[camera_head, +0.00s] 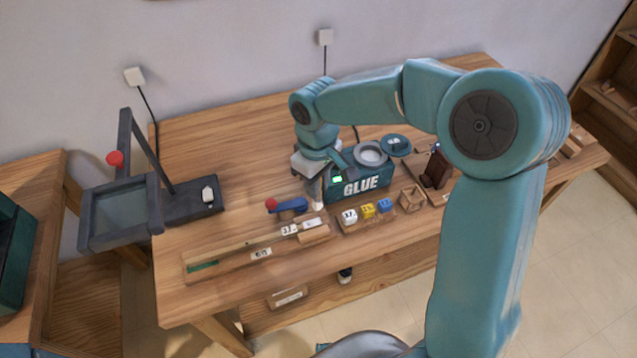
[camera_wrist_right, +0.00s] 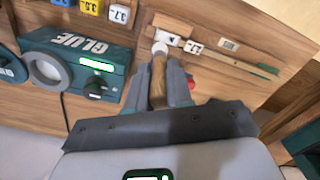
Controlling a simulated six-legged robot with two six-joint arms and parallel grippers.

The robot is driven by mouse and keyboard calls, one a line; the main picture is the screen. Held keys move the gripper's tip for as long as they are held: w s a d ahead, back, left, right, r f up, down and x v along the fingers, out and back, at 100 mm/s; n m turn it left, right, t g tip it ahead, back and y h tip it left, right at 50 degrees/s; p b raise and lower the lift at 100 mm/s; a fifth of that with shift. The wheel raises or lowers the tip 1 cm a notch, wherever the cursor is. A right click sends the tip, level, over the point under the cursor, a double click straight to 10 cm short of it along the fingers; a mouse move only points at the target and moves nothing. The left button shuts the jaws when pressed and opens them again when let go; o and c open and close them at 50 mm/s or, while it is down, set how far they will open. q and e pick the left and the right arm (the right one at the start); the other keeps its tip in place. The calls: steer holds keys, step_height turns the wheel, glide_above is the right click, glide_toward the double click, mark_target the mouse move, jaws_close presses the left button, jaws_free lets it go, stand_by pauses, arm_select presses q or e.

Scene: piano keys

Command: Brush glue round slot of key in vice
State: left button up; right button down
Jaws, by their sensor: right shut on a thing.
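My right gripper (camera_head: 314,183) is shut on a brush, which also shows in the wrist view with its wooden handle (camera_wrist_right: 158,84) between the jaws and its pale tip (camera_wrist_right: 160,48) pointing away. The brush tip (camera_head: 318,205) is low over the bench, near the right end of a long wooden key-like strip (camera_head: 238,248). In the wrist view the tip is by a wooden block (camera_wrist_right: 172,26) and a white numbered block (camera_wrist_right: 193,46). I cannot tell whether it touches. A blue clamp-like part with a red knob (camera_head: 271,204) stands beside it. The slot is not discernible.
The teal glue box (camera_head: 362,183) with a round opening (camera_head: 371,153) stands behind right of the brush. Numbered white, yellow (camera_head: 368,210) and blue blocks sit in front of it. The back-left bench top (camera_head: 222,130) is clear.

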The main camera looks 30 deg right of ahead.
steer(key=shift+d+r+p, duration=0.1)
steer(key=shift+r+p, duration=0.4)
steer(key=shift+r, duration=0.45)
